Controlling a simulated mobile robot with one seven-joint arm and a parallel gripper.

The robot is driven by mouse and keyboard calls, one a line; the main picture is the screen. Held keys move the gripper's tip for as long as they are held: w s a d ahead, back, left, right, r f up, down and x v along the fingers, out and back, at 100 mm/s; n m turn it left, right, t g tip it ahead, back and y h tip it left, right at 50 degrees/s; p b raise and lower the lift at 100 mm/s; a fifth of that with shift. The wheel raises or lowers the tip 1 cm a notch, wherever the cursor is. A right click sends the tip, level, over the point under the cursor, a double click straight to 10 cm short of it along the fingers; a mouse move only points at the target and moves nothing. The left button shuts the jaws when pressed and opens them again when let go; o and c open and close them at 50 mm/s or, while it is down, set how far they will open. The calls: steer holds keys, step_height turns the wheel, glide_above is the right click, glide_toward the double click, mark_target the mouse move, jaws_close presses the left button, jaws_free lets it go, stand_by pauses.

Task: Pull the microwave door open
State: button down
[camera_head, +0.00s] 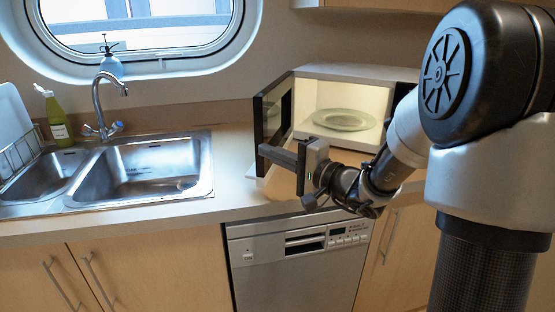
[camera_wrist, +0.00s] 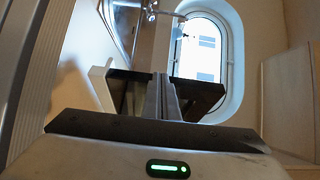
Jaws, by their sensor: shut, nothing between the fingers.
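The microwave (camera_head: 360,78) stands on the counter at the centre right of the head view, its inside lit, with a glass plate (camera_head: 344,119) in it. Its dark-framed door (camera_head: 272,112) stands open, swung out to the left. My gripper (camera_head: 270,156) is in front of the lower part of the door, its fingers pointing left. The fingers are shut with nothing between them. In the wrist view the shut fingers (camera_wrist: 160,92) lie in front of the dark door frame (camera_wrist: 200,96). I cannot tell whether they touch the door.
A double steel sink (camera_head: 150,170) with a tap (camera_head: 101,100) is left of the microwave. A green bottle (camera_head: 58,122) and a blue spray bottle (camera_head: 111,66) stand behind it. A dishwasher (camera_head: 298,262) is below the counter. An oval porthole (camera_head: 140,25) is above.

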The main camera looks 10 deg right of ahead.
steer(key=shift+w+a+b, duration=0.25)
steer(key=shift+a, duration=0.35)
steer(key=shift+w+a+b, duration=0.2)
steer(key=shift+w+a, duration=0.05)
steer(key=shift+a, duration=0.35)
